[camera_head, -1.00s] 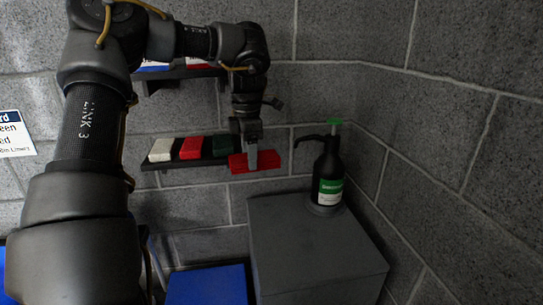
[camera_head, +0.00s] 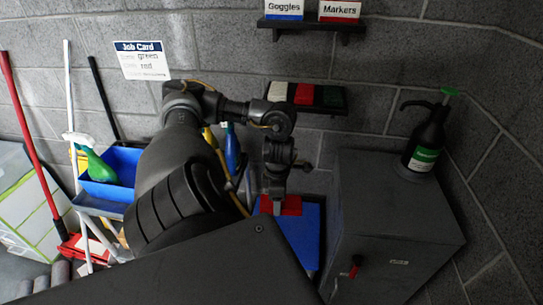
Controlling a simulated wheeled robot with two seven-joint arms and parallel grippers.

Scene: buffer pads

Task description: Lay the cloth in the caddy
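A red cloth (camera_head: 291,205) hangs from my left gripper (camera_head: 277,196), which appears shut on it; the fingers partly hide the cloth. It is in front of, or over, a blue panel or bin top (camera_head: 309,238); I cannot tell the gap between them. A blue open caddy (camera_head: 124,160) is at the left on a cart, with a green spray bottle (camera_head: 97,165) in or at it. My arm stands between the caddy and the cloth. My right gripper is not in view.
A wall shelf holds white, red (camera_head: 304,94) and dark green pads. A grey cabinet (camera_head: 390,215) with a black pump bottle (camera_head: 427,140) stands at the right. Long handles (camera_head: 30,150) lean at the left. A job card (camera_head: 142,60) reads green and red.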

